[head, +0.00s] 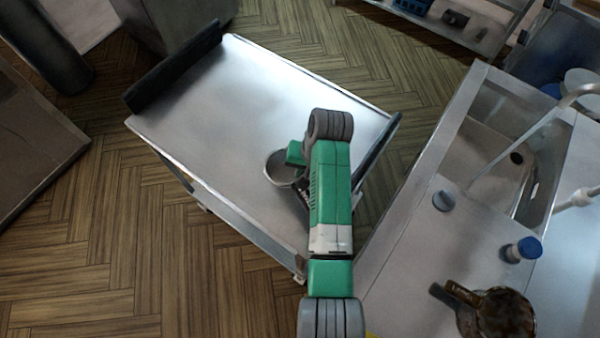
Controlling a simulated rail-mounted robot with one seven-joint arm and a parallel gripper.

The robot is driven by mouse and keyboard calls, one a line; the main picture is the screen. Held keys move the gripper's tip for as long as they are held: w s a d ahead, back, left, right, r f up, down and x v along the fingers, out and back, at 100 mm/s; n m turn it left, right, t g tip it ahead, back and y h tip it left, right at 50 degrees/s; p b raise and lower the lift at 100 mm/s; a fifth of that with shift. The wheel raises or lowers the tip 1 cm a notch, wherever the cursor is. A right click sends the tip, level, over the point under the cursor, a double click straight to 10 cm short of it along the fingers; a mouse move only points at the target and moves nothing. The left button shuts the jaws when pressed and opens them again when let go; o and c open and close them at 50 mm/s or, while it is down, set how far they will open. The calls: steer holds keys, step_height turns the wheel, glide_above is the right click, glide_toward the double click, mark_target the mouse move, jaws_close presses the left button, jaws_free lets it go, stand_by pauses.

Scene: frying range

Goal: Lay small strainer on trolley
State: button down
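The trolley (215,105) is a bare silver metal top with dark bars at its left and right ends. A small round metal vessel (281,169), which looks like the small strainer, shows over the trolley just left of my green and grey arm. Its right side is hidden by the arm. I cannot tell whether it touches the trolley top or hangs above it. My gripper is mostly hidden under the arm; only dark parts (302,194) show beside the vessel, so its fingers and grip cannot be made out.
A metal counter with a sink (490,165) stands at the right, with a blue-capped container (523,249), a small grey knob-like item (443,200) and a brown-stained pot (497,315). Most of the trolley top is clear. Wooden floor lies around it.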

steer(key=shift+f, duration=1.95)
steer(key=c, duration=1.6)
jaws_free()
steer(key=shift+c, duration=0.2)
steer(key=v, duration=1.2)
steer(key=shift+r, duration=0.15)
